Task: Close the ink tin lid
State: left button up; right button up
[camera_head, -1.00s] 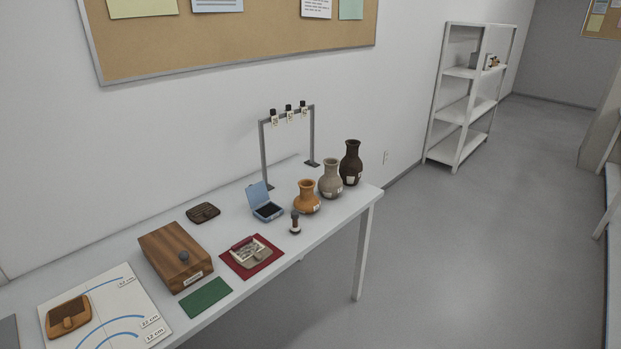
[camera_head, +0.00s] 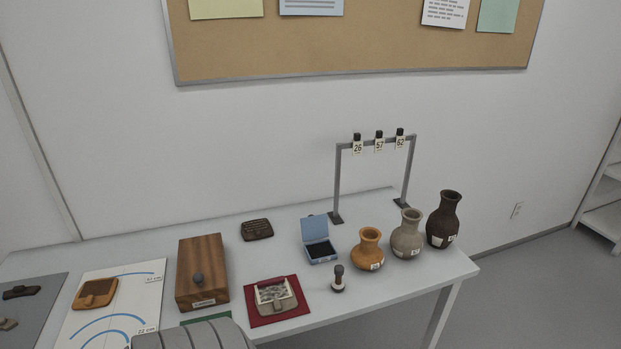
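The ink tin (camera_head: 321,252) is a small blue box with a dark pad inside. It stands on the table left of the orange vase. Its lid (camera_head: 315,228) is open and stands up at the back, tilted slightly backward. Neither of my grippers is in the head view. A grey rounded shape at the bottom edge, in front of the wooden box, seems to be part of my own body.
A dark-handled stamp (camera_head: 338,279) stands in front of the tin. An orange vase (camera_head: 368,251), a grey vase (camera_head: 407,236) and a dark vase (camera_head: 443,221) stand to its right. A metal tag rack (camera_head: 338,185) rises behind. A red mat (camera_head: 292,311) and wooden box (camera_head: 203,262) lie left.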

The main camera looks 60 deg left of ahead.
aim_at(312, 227)
jog(key=u, duration=0.65)
jog(key=i, duration=0.8)
jog(key=u, duration=0.7)
